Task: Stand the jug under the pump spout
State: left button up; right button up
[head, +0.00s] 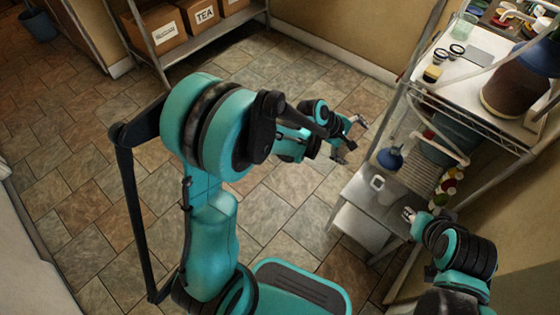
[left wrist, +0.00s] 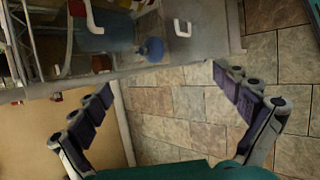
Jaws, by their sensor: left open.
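A small white jug (head: 378,183) stands on the low grey shelf unit, and its handle shows at the top of the left wrist view (left wrist: 182,28). A white pump spout (head: 445,150) bends down from a blue bucket (head: 456,132) on the rack, to the right of the jug. My left gripper (head: 349,140) is open and empty over the floor, left of the shelf and apart from the jug; its spread fingers frame bare tiles in the left wrist view (left wrist: 163,82). My right gripper (head: 408,214) is small in view near the shelf's right side; its jaws are unclear.
A blue round-bodied object (head: 390,158) sits behind the jug. The upper shelf holds a brown vessel (head: 508,92) and a yellow sponge (head: 433,73). Wire rack posts flank the shelf. Tiled floor to the left is clear.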

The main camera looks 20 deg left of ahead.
pick_arm(q)
jog(key=s+a+r+m+t+y, duration=0.1)
jog(key=s+a+r+m+y, duration=0.2)
jog(key=s, duration=0.8)
jog(key=s+a+r+m+t+y, duration=0.1)
jog(key=s+a+r+m+y, duration=0.2)
jog(key=s+a+r+m, duration=0.4)
jog(key=s+a+m, duration=0.4)
jog(key=a, duration=0.2)
